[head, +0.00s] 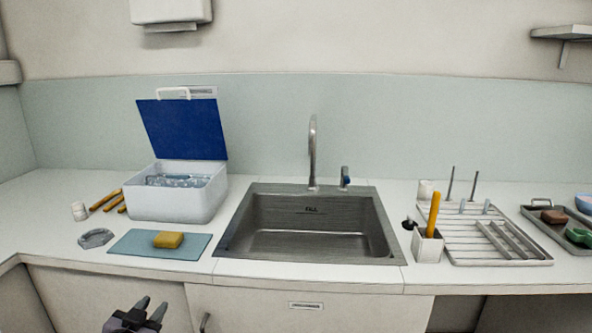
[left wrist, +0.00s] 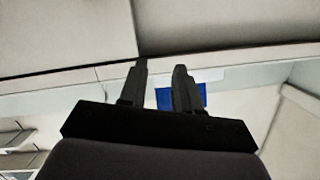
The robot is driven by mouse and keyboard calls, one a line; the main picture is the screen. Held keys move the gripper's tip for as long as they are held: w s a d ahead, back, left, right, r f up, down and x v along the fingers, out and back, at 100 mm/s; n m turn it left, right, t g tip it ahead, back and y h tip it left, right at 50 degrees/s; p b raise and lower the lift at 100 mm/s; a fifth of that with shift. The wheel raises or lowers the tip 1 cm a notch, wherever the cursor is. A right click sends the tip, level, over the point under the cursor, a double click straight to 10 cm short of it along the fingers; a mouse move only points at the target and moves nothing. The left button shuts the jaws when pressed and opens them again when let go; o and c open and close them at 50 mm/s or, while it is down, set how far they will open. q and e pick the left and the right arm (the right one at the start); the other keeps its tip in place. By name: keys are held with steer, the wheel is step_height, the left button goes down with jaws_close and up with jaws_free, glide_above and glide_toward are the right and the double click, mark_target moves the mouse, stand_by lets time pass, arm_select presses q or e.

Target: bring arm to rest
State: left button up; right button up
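My left gripper (head: 141,312) shows at the bottom edge of the head view, low in front of the cabinet below the counter. Its two dark fingers are apart with a gap between them and nothing in it. In the left wrist view, the two fingers (left wrist: 160,80) also stand apart and empty, with the counter edge and blue lid beyond. My right gripper is in neither view.
The counter holds a white box (head: 178,205) with a raised blue lid (head: 183,129), a blue mat (head: 135,243) with a yellow sponge (head: 168,240), a sink (head: 310,225), a drying rack (head: 480,252) and a grey tray (head: 538,217). A cabinet front (head: 250,310) is close to my left gripper.

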arm_select(q)
steer(key=s+d+f+g, duration=0.1)
steer(key=s+d+f, duration=0.2)
steer(key=s, duration=0.7)
steer(key=s+d+f+g+h, duration=0.1)
steer(key=s+d+f+g, duration=0.1)
steer(key=s+d+f, duration=0.2)
steer(key=s+d+f+n+g+h, duration=0.1)
steer(key=s+d+f+g, duration=0.1)
steer(key=s+f, duration=0.6)
steer(key=s+d, duration=0.1)
steer(key=s, duration=0.6)
steer(key=shift+s+d+f, duration=0.3)
steer(key=shift+d, duration=0.1)
